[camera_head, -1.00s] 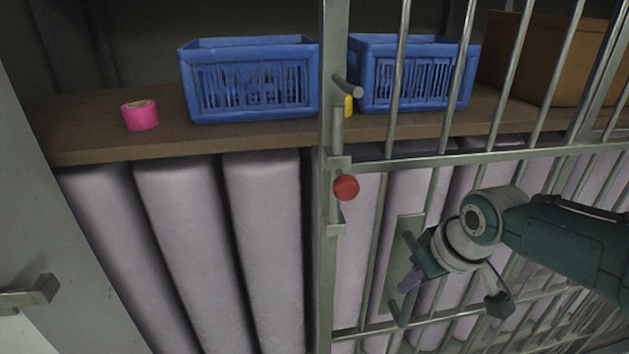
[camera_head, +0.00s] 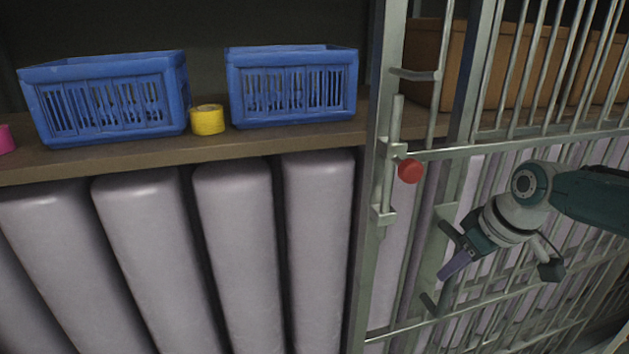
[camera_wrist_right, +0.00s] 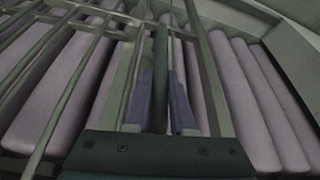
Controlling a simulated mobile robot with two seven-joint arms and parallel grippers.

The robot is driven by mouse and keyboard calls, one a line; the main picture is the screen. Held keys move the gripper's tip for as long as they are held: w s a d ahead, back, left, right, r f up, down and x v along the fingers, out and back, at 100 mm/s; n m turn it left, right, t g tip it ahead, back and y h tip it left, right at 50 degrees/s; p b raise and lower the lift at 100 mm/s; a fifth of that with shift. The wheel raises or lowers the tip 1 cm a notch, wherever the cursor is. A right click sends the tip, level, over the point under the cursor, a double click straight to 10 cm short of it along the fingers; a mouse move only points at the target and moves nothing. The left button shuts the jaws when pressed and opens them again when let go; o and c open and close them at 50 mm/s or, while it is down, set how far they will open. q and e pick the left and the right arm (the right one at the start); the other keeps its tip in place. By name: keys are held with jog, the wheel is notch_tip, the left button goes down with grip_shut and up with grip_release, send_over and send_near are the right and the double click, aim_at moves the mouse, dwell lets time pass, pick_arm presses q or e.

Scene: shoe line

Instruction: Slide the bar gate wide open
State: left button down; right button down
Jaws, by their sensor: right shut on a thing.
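The bar gate (camera_head: 386,230) is a grey metal frame with vertical bars. Its leading edge stands to the right of both blue baskets, leaving the shelf front at the left uncovered. A red knob (camera_head: 409,171) and a bolt rod (camera_head: 391,150) sit on that edge. My right gripper (camera_head: 455,266) is at the gate's upright pull handle (camera_head: 441,296), its purple fingers partly hiding it. In the right wrist view, the fingers (camera_wrist_right: 162,102) are closed around the dark handle bar (camera_wrist_right: 160,55). My left gripper is not in view.
Behind the gate line, a wooden shelf (camera_head: 270,141) carries two blue baskets (camera_head: 105,105) (camera_head: 290,88), a yellow roll (camera_head: 207,120), a pink roll (camera_head: 4,139) and a brown box (camera_head: 425,62). Several pale padded columns (camera_head: 235,240) stand below. More barred panels (camera_head: 560,80) stand at the right.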

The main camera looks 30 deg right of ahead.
jog(key=shift+s+d+b, duration=0.2)
jog(key=shift+d, duration=0.45)
jog(key=shift+s+d+b, duration=0.15)
jog(key=shift+d, duration=0.45)
jog(key=c, duration=0.8)
grip_release()
jog(key=shift+o, duration=0.2)
jog(key=p+v, duration=0.4)
jog(key=v, duration=0.6)
jog(key=shift+p, duration=0.3)
